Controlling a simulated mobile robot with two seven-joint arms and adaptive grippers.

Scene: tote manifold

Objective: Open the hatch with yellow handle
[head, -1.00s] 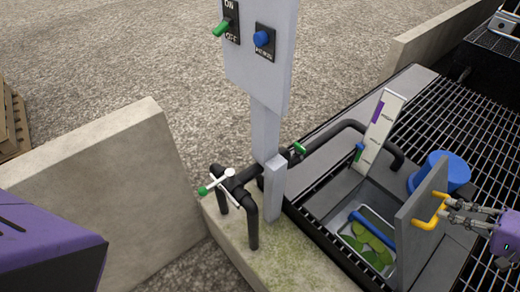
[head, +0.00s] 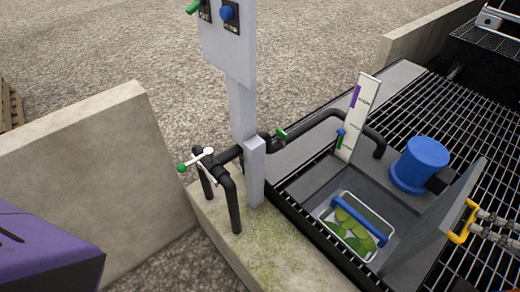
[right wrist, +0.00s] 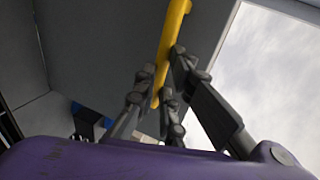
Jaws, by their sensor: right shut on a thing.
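The grey hatch (head: 432,225) stands raised and tilted beside a square pit at the lower right of the head view. Its yellow handle (head: 463,224) is on the right face of the hatch. My right gripper (head: 474,226) is shut on the yellow handle; most of its arm is outside the head view. In the right wrist view the gripper's fingers (right wrist: 158,98) close around the handle (right wrist: 172,40), against the grey hatch panel (right wrist: 95,45). My left gripper is not in view; only a purple part of mine shows at the lower left.
The pit holds a tote with a blue handle (head: 357,222) and green contents. A blue cylinder (head: 420,164), a white gauge panel (head: 357,118), black pipes (head: 228,156) and a grey post (head: 240,110) stand around it. Metal grating (head: 440,110) lies behind. Concrete walls (head: 75,165) are at left.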

